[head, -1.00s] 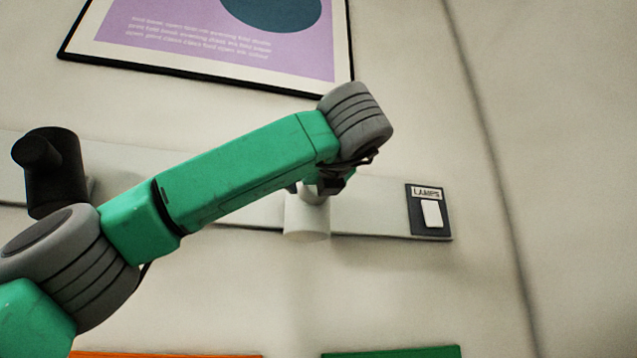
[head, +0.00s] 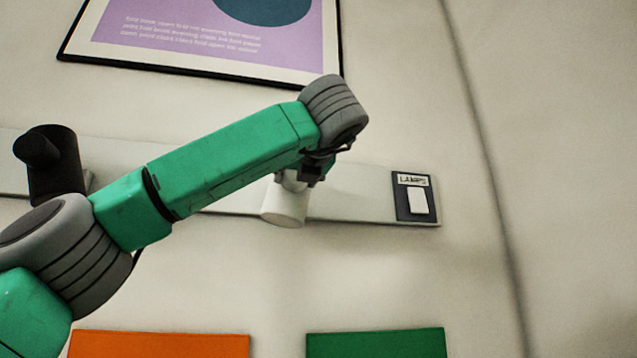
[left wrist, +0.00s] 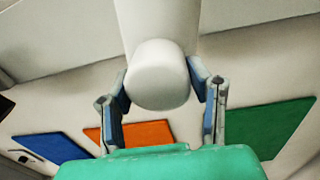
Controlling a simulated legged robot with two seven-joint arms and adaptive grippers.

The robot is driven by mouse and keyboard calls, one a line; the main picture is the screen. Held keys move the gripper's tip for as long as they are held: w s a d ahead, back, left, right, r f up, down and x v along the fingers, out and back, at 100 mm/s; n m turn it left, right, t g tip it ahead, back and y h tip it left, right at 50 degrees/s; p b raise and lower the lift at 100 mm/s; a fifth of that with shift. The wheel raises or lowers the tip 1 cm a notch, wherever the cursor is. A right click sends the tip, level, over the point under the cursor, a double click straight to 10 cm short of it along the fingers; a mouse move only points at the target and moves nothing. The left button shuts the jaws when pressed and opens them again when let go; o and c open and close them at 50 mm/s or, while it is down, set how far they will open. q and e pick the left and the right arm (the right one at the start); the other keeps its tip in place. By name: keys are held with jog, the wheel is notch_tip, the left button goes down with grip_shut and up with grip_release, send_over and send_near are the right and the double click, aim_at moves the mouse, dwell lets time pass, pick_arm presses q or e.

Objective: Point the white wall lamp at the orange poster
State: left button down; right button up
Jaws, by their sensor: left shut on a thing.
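The white wall lamp (head: 284,206) is a short cylinder on the pale wall rail, its lower end slanting down and slightly left. My left gripper (head: 308,176) is at the lamp's upper part, partly hidden behind my wrist. In the left wrist view the lamp (left wrist: 158,75) sits between the two fingers (left wrist: 160,92), which are shut on it. The orange poster (head: 160,345) is below and left of the lamp, cut by the frame's bottom edge. It also shows behind the lamp in the left wrist view (left wrist: 148,133). My right gripper is out of view.
A black lamp (head: 55,165) is on the rail (head: 350,198) at left. A switch panel marked LAMPS (head: 414,197) is at the rail's right end. A green poster (head: 375,343) is low right; a blue one (left wrist: 52,147) shows in the wrist view. A framed purple poster (head: 180,45) hangs above.

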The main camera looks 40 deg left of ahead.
pick_arm(q)
jog(key=m, duration=0.2)
jog(key=shift+s+a+m+t, duration=0.25)
jog(key=shift+s+m+t, duration=0.05)
jog(key=shift+m+t, duration=0.1)
jog(key=shift+w+d+r, duration=0.1)
jog(key=shift+d, duration=0.7)
jog(key=c, duration=0.9)
grip_release()
jog(key=shift+o, duration=0.6)
jog(key=shift+w+a, duration=0.2)
jog(key=shift+a, duration=0.4)
jog(key=shift+s, duration=0.1)
jog(key=v, duration=1.1)
jog(key=shift+s+d, duration=0.15)
jog(key=shift+d, duration=0.2)
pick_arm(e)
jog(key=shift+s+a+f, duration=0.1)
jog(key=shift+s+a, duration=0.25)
